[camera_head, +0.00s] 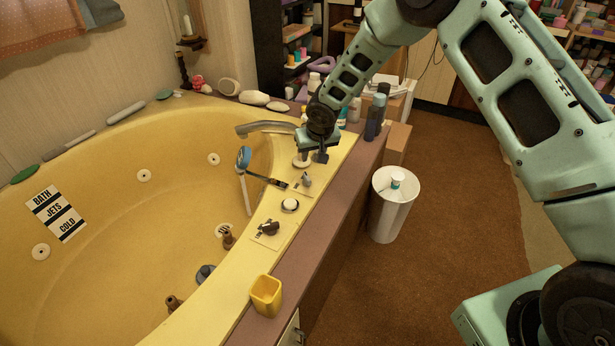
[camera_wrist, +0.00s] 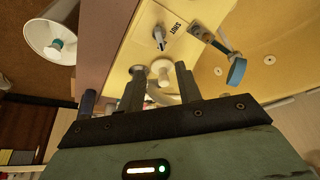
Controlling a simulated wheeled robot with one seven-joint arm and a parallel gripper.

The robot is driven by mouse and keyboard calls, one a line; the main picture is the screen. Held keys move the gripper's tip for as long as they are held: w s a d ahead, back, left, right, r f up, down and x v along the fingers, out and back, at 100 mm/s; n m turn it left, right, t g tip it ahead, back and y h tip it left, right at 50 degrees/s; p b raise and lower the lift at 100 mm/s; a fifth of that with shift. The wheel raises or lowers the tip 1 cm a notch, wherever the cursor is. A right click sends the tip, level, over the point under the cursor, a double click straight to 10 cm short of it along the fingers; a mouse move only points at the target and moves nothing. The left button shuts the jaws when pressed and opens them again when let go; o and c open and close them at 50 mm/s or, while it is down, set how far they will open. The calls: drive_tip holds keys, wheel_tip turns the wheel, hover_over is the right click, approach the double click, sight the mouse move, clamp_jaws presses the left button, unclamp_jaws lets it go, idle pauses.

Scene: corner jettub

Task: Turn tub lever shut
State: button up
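The tub lever (camera_head: 306,180) is a small grey metal handle on the yellow tub rim. It also shows in the wrist view (camera_wrist: 158,38), beside a label (camera_wrist: 174,27) that reads SHUT. My gripper (camera_head: 312,158) is over the rim, just behind the lever and near the spout (camera_head: 262,127). In the wrist view my gripper (camera_wrist: 159,80) has its two dark fingers apart. A pale round knob (camera_wrist: 162,68) shows between the fingertips, and I cannot tell whether they touch it. The lever is beyond the fingertips, apart from them.
A blue-headed brush (camera_head: 243,157) leans over the tub edge beside the lever. A second lever (camera_head: 268,228) and a yellow cup (camera_head: 266,294) are nearer on the rim. Bottles (camera_head: 376,115) stand behind my gripper. A white bin (camera_head: 393,210) stands on the open brown floor.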

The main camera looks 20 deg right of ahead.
sight(307, 176)
drive_tip(key=b+x, duration=0.1)
drive_tip(key=x, duration=1.2)
drive_tip(key=shift+f, duration=0.35)
clamp_jaws()
